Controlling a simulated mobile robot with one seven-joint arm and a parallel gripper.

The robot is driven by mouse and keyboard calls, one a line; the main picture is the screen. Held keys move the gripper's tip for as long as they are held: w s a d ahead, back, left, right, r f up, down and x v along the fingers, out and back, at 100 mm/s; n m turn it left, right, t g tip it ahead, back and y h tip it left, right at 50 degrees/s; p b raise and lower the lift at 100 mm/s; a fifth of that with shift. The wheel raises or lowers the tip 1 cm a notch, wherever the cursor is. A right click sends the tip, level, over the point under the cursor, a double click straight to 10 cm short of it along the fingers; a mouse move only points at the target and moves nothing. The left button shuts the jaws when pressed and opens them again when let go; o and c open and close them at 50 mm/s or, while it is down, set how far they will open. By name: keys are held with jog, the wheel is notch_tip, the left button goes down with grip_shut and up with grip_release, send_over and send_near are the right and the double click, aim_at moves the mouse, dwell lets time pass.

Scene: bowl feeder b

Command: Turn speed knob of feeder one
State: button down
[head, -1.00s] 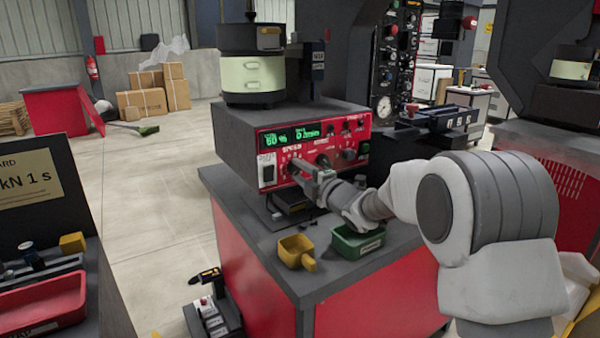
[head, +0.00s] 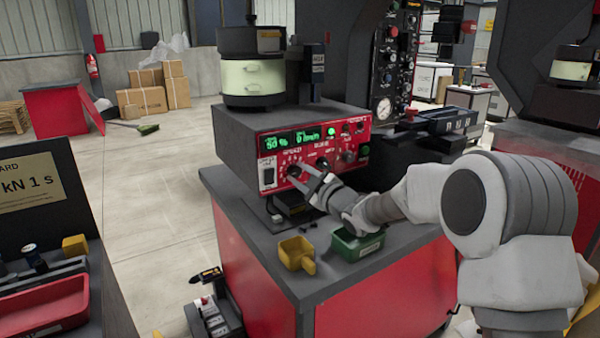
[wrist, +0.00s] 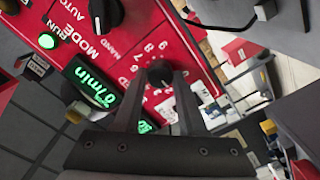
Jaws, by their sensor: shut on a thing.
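The feeder's control box (head: 235,140) has a red front panel (head: 345,145) with green displays, which seem to read 50 % and 0 /min. The speed knob (head: 294,171) is a dark round knob at the panel's lower left. In the wrist view the speed knob (wrist: 160,72) sits inside a ring of white numbers. My gripper (head: 299,172) reaches in from the right, one finger on each side of the knob. In the wrist view my gripper (wrist: 160,76) is shut on it, and the fingers hide part of the dial. The mode knob (wrist: 105,13) is close by.
A yellow scoop-like bin (head: 297,252) and a green bin (head: 357,244) stand on the bench below my gripper. A bowl feeder (head: 252,75) sits on the box. Another knob (head: 322,163) is just right of the speed knob. Open floor (head: 160,200) lies to the left.

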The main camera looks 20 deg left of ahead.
jog(key=m+p, duration=0.1)
jog(key=m, duration=0.3)
jog(key=shift+m+p, duration=0.3)
jog(key=shift+p, duration=0.1)
jog(key=m+p, duration=0.1)
jog(key=m, duration=0.3)
jog(key=shift+p, duration=0.3)
jog(key=shift+m, duration=0.4)
jog(key=shift+c, duration=2.4)
grip_release()
jog(key=shift+s+d, duration=0.1)
jog(key=p+v, duration=0.2)
jog(key=v, duration=1.5)
jog(key=shift+s, duration=0.15)
